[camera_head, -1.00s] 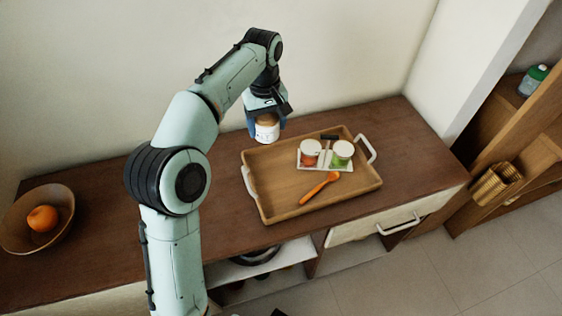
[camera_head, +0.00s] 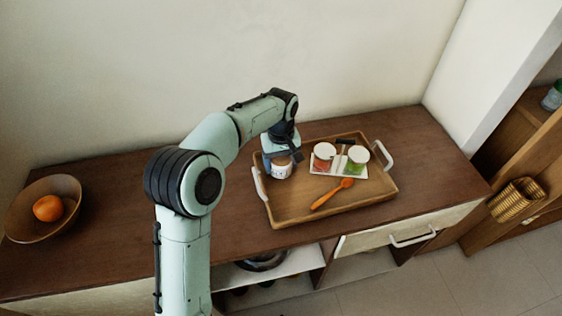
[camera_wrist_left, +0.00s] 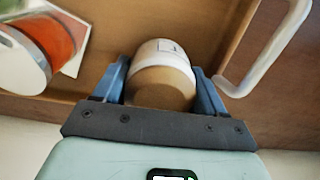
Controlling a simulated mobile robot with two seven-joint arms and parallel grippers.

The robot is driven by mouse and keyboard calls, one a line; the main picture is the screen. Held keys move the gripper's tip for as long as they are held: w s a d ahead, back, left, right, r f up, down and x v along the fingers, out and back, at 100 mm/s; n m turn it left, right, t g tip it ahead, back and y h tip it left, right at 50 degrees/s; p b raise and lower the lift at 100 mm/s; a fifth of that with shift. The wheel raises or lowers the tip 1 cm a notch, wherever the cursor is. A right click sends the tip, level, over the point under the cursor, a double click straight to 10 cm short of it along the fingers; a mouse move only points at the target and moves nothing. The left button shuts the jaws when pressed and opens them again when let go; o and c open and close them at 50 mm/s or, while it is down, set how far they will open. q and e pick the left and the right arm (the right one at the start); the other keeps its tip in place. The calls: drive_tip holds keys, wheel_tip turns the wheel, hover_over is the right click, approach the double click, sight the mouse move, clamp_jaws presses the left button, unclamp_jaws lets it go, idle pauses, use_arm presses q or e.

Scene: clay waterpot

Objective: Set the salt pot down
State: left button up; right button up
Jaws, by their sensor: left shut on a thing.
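The salt pot (camera_head: 282,172) is a small jar with a white band and a tan end. It is upright over the back left part of the wooden tray (camera_head: 290,213), left of the white holder. My left gripper (camera_head: 281,164) is shut on it from above. In the left wrist view the salt pot (camera_wrist_left: 160,78) sits between the two blue fingers. I cannot tell whether its base touches the tray floor. My right gripper is not in view.
A white holder (camera_head: 338,171) in the tray carries a red jar (camera_head: 323,156) and a green jar (camera_head: 357,158). An orange spoon (camera_head: 332,194) lies in front. The tray's left white handle (camera_head: 259,185) is close to the pot. A bowl (camera_head: 27,222) with an orange stands far left.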

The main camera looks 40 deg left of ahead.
use_arm(q)
drive_tip(key=shift+f, duration=0.15)
drive_tip(key=o, duration=1.2)
wheel_tip(320, 180, up, 12)
drive_tip(key=shift+r+p, duration=0.2)
drive_tip(key=shift+p, duration=1.05)
